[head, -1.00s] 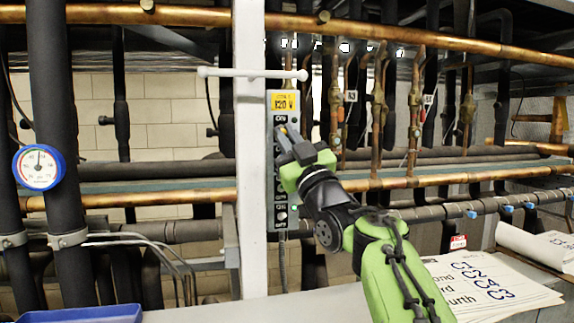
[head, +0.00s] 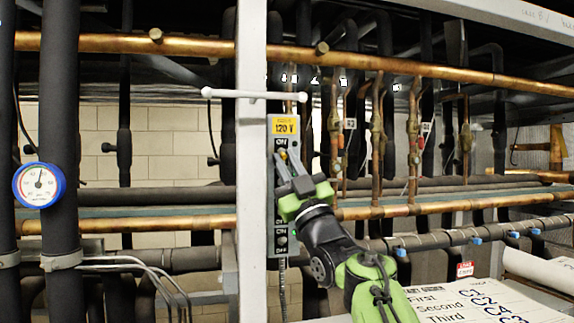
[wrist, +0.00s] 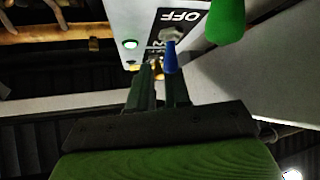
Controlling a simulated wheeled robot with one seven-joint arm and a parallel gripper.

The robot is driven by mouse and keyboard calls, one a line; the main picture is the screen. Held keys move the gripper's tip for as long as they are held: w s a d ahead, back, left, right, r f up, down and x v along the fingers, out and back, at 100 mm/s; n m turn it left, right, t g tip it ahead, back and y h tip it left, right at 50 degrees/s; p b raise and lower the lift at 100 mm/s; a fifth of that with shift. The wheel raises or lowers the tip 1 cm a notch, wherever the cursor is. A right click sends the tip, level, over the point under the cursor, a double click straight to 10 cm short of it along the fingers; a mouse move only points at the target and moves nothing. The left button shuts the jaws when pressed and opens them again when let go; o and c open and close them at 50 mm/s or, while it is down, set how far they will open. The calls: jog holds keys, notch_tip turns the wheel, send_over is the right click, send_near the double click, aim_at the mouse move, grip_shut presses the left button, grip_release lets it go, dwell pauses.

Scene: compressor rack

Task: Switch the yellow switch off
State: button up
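A grey switch panel (head: 284,139) with a yellow "120 V" label is fixed beside the white post. The yellow switch (head: 283,154) shows as a small yellow tip near the top of the panel, just at my fingertips. My gripper (head: 289,163) is in front of the panel, its two dark fingers pointing up and in at this switch. In the wrist view the fingers (wrist: 158,78) have a narrow gap between them, with a small yellow-orange bit at their tips. Contact cannot be made out. The fingers hide part of the panel.
In the wrist view a blue switch (wrist: 170,58) and a green switch (wrist: 226,20) stick out close to my fingers, near an "OFF" marking. A white post (head: 251,180) with a crossbar stands left of the panel. Copper pipes (head: 400,212) run to the right.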

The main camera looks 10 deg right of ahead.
jog(key=o, duration=0.3)
jog(key=b+v, duration=0.8)
jog(key=v, duration=0.7)
jog(key=shift+s+f, duration=0.2)
jog(key=shift+s, duration=0.1)
jog(key=shift+d, duration=0.1)
